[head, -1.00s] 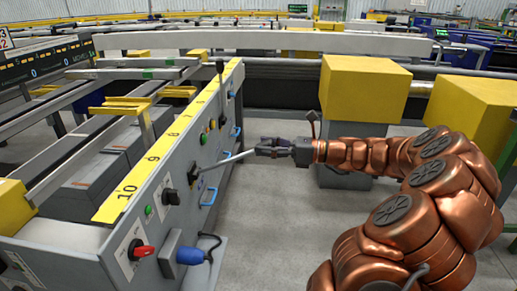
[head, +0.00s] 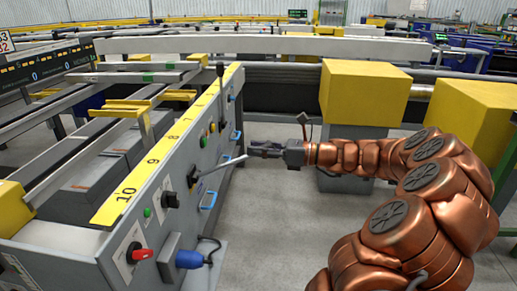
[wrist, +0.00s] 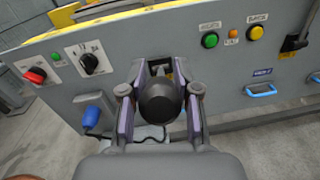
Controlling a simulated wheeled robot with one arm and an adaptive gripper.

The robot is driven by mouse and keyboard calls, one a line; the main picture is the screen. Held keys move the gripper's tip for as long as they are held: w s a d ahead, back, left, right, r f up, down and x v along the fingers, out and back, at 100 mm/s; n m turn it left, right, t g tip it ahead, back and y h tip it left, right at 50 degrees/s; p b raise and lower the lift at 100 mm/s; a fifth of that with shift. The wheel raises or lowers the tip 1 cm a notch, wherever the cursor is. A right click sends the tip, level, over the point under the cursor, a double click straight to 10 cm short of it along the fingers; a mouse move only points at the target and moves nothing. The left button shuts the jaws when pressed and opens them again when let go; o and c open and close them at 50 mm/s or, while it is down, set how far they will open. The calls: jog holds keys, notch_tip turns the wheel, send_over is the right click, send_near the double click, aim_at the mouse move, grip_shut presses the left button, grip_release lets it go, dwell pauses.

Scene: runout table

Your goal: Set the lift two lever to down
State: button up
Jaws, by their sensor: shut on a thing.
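A lever (head: 222,165) with a pale rod sticks out from the grey front panel toward my gripper. It slants slightly upward from its base on the panel. My gripper (head: 257,151) is shut on the lever's outer end. In the wrist view the dark round knob (wrist: 158,102) of the lever sits between the two fingers of my gripper (wrist: 159,78). The knob hides most of the rod there. A second lever (head: 220,75) with a black knob stands upright farther along the panel. I cannot read which label belongs to the held lever.
The grey panel carries a red rotary switch (wrist: 35,75), a black selector (wrist: 92,62), green (wrist: 210,40) and yellow (wrist: 256,33) buttons and blue handles (wrist: 260,91). A blue plug (head: 189,259) juts out near the front. Yellow blocks (head: 365,92) stand behind my arm. The floor beside the panel is clear.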

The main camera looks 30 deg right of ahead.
grip_shut()
jog(key=shift+r, duration=0.1)
